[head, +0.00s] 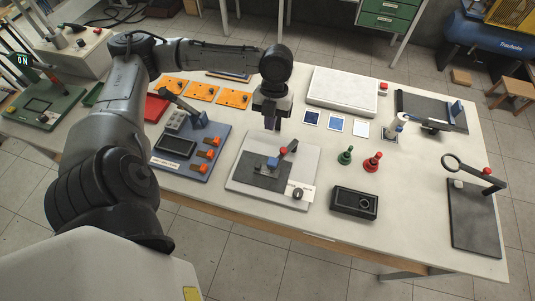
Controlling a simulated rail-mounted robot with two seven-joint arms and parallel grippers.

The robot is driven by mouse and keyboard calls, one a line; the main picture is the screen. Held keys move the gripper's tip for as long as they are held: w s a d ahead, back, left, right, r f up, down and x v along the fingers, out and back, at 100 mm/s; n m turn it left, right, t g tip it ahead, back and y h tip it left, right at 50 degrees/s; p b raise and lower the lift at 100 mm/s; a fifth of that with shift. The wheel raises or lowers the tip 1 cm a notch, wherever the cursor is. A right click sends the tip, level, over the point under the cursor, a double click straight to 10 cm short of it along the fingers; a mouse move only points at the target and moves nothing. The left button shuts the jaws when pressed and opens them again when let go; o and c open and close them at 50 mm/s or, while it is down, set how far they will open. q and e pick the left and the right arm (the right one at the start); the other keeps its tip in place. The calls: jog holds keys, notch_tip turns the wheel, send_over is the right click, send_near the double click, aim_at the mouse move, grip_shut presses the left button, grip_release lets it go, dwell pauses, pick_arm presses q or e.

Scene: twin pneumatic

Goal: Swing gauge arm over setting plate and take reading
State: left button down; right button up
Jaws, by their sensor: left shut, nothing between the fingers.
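A light grey base plate (243,195) lies in the middle of the table. On it are a darker setting plate (262,178), a small blue block (272,163) and a short dark arm (290,147) with an orange-red knob (283,151); I take this to be the gauge arm. A small round dark part (298,193) sits by a white label at the plate's front right; no reading is legible. My left gripper (272,122) points down above the plate's far edge, shut and empty, apart from the knob in the picture. My right gripper is not in view.
A blue fixture (188,163) with orange clamps stands left of the plate. A black tray (354,203), green (345,156) and red (372,162) pieces stand right. A dark plate with a ring arm (470,172) is at far right. Some bare table lies between them.

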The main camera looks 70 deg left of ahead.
pick_arm(q)
send_near(273, 162)
jog(key=s+f, duration=0.2)
jog(key=f, duration=0.1)
jog(key=s+d+f, duration=0.1)
jog(key=f, duration=0.1)
jog(key=shift+s+f, duration=0.15)
jog(key=shift+f, duration=0.05)
jog(key=shift+a+f, duration=0.1)
jog(key=shift+f, duration=0.45)
